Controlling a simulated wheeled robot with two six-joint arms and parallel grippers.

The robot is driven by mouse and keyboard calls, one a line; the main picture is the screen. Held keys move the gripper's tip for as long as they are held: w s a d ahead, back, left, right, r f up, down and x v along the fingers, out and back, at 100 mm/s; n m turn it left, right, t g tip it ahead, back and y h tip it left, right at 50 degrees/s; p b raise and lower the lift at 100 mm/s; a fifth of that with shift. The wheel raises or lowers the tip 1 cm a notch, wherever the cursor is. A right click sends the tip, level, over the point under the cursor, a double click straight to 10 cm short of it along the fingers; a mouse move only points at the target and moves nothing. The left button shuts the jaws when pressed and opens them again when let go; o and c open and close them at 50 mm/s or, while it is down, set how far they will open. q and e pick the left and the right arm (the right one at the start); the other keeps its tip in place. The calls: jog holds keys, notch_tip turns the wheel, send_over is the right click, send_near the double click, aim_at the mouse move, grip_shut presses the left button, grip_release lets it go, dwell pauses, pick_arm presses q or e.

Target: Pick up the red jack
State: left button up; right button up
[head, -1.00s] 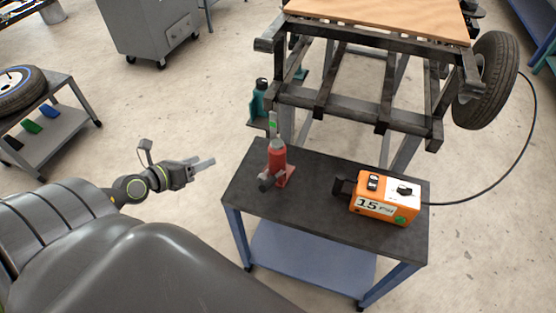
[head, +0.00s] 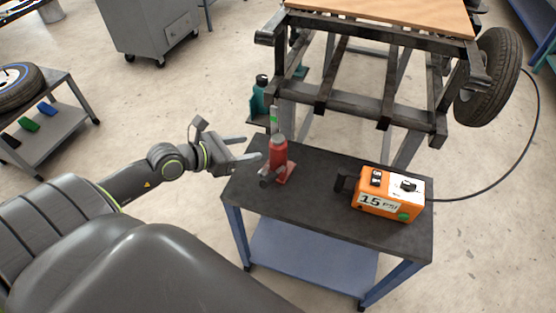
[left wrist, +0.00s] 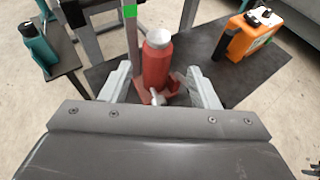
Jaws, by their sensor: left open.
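The red jack (head: 278,153) stands upright on the dark top of the small blue-legged cart, near its left end. It has a silver cap and a red base plate. My left gripper (head: 253,149) is open just left of the jack in the head view. In the left wrist view the jack (left wrist: 157,62) stands ahead of and between the two open light-grey fingers (left wrist: 160,88). Whether the fingers reach around its body is hard to tell; no grip on it shows. My right gripper is not in view.
An orange 15 PSI compressor (head: 389,194) sits on the cart top (head: 320,200), right of the jack. A dark metal frame (head: 380,60) with a tire (head: 490,78) stands behind. Open floor lies left of the cart.

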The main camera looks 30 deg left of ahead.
aim_at(275, 139)
pick_arm(q)
jog(key=x, duration=0.3)
jog(key=shift+w+d+f, duration=0.15)
jog(key=shift+w, duration=0.2)
jog(key=shift+r+x, duration=0.2)
jog(key=shift+x, duration=2.45)
jog(key=shift+w, duration=0.15)
grip_shut()
jog(key=shift+w+r, duration=0.1)
jog(key=shift+r, duration=0.15)
